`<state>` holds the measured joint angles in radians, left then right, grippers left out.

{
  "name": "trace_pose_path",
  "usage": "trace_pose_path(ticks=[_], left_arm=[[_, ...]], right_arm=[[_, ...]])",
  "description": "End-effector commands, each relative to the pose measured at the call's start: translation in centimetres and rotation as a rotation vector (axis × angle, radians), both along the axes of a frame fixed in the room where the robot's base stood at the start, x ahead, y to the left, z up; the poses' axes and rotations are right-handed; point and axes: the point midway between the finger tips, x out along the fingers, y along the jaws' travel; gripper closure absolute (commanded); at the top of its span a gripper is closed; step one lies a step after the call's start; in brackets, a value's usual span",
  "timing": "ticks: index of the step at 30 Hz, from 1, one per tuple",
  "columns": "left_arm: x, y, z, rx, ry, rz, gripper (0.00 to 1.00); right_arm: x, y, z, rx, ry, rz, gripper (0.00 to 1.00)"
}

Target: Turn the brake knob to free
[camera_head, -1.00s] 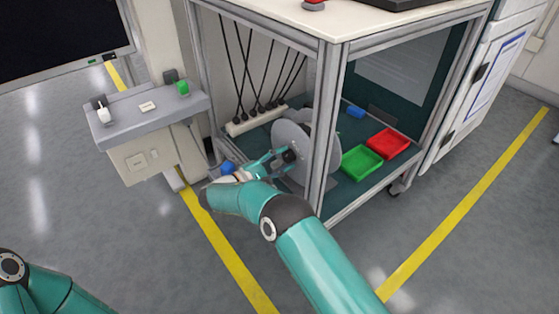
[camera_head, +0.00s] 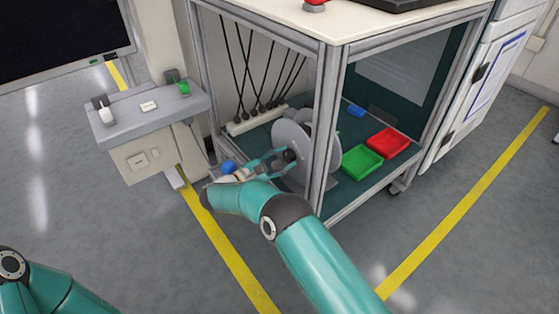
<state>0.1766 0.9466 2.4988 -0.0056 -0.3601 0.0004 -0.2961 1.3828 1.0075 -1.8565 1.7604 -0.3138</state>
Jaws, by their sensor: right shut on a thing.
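The brake knob (camera_head: 289,155) is a small dark round piece at the middle of a grey reel disc (camera_head: 293,134), on the lower shelf of the trolley. My right gripper (camera_head: 282,158) reaches in from the trolley's open left side and is shut on the knob, its teal fingers on either side. Part of the knob is hidden by the fingers, and I cannot read any marking on it. My left arm shows at the lower left corner; its gripper is out of view.
The trolley's front post (camera_head: 327,125) stands close beside the reel and my right arm. A green tray (camera_head: 361,162), a red tray (camera_head: 388,142) and a blue block (camera_head: 355,111) are on the shelf. A blue object (camera_head: 228,168) is near my right wrist. A grey console (camera_head: 150,113) stands left.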

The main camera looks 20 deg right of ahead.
Motion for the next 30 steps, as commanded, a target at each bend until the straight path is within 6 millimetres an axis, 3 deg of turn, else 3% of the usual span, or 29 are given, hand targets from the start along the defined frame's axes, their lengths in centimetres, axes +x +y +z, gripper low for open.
trace_pose_path(ticks=[4,5,9,20,30], left_arm=[[0.0,0.0,-0.1,0.0,0.0,0.0,0.38],[0.0,0.0,-0.1,0.0,0.0,0.0,0.38],[0.0,0.0,-0.1,0.0,0.0,0.0,0.38],[0.0,0.0,0.0,0.0,0.0,0.0,0.38],[0.0,0.0,0.0,0.0,0.0,0.0,0.38]], right_arm=[[-0.3,-0.4,-0.8,0.003,0.018,-0.013,0.92],[-0.3,-0.4,-0.8,0.003,0.018,-0.012,0.52],[-0.3,-0.3,-0.7,0.004,0.016,-0.011,0.32],[-0.3,0.2,-0.4,0.004,0.008,-0.006,0.32],[-2.0,4.6,-0.5,0.004,0.01,-0.004,0.32]])
